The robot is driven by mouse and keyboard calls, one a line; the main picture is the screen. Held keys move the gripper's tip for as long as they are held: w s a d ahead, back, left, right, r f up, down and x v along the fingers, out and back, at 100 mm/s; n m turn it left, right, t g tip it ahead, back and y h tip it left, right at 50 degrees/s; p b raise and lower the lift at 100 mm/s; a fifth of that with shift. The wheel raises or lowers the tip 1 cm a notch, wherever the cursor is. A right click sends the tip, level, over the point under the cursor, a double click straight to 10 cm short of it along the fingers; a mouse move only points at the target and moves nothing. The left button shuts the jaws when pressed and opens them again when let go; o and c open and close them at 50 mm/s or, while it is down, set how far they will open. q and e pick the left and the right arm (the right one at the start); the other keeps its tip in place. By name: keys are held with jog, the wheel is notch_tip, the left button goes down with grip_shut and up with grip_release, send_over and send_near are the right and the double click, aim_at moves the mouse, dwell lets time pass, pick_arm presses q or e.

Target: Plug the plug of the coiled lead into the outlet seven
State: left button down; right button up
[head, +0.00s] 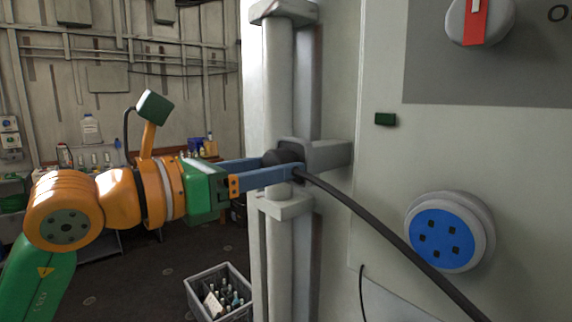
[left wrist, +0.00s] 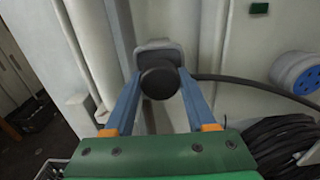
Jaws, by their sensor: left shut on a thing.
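My left gripper (head: 284,168) reaches in from the left, its blue fingers shut on the black plug (left wrist: 160,83) of the coiled lead. The plug is at a grey bracket (head: 328,155) on the cabinet's edge; I cannot tell whether it still sits in it. The black cable (head: 395,243) runs from the plug down to the right. The coil (left wrist: 282,145) shows at lower right in the left wrist view. A round outlet with a blue, several-holed face (head: 441,238) is on the panel, right of the gripper and apart from the plug. No number shows on it. My right gripper is out of view.
A red and white knob (head: 478,18) and a small dark green block (head: 385,119) are on the panel above the outlet. A grey vertical post (head: 285,80) stands at the cabinet's left edge. A grey crate of bottles (head: 196,291) is on the floor below the arm.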

pick_arm(q)
jog(key=shift+b+v, duration=1)
jog(key=shift+v, duration=1.95)
jog(key=shift+r, duration=0.1)
